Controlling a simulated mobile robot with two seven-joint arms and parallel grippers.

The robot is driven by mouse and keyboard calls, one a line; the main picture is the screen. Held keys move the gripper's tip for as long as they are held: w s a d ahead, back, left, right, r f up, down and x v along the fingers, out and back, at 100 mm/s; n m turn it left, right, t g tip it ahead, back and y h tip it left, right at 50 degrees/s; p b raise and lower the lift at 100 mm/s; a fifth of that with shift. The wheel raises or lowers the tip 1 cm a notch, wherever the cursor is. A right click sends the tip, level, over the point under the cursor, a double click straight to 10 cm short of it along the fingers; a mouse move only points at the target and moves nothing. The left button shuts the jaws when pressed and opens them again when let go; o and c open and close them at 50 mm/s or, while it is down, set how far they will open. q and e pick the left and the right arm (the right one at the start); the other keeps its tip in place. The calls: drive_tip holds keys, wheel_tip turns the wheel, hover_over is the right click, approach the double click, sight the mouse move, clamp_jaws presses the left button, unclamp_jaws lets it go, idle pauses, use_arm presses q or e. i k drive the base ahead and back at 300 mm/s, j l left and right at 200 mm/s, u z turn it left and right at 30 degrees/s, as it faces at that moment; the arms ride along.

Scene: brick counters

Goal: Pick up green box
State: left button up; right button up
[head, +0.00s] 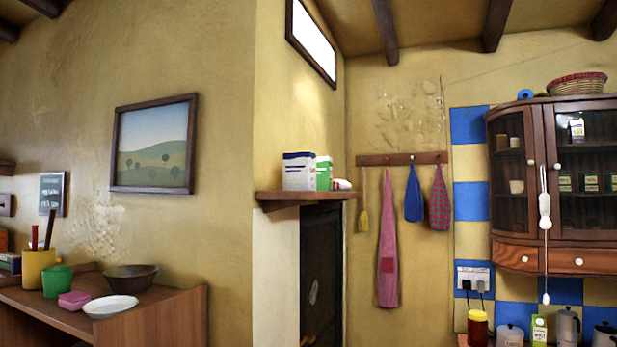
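A green and white box (323,174) stands upright on a small wooden shelf (305,195) on the wall. It is beside a larger white and blue box (298,172), and a small white and red item (342,185) lies at its right. Another carton with green and white colouring (539,329) stands low at the right among jars and pots. Small green boxes (565,184) sit behind the glass of the wall cabinet. I cannot tell which of these is the task's green box. Neither of my grippers shows in the head view.
A wooden cabinet top (60,309) at the left holds a yellow cup (38,269), a green cup (57,281), a pink box (74,300), a white dish (111,307) and a dark bowl (131,276). A dark doorway (320,270) opens below the shelf. Aprons hang beside it.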

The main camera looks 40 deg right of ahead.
sight(324, 164)
drive_tip(key=l+u, duration=0.25)
drive_tip(key=l, duration=1.5)
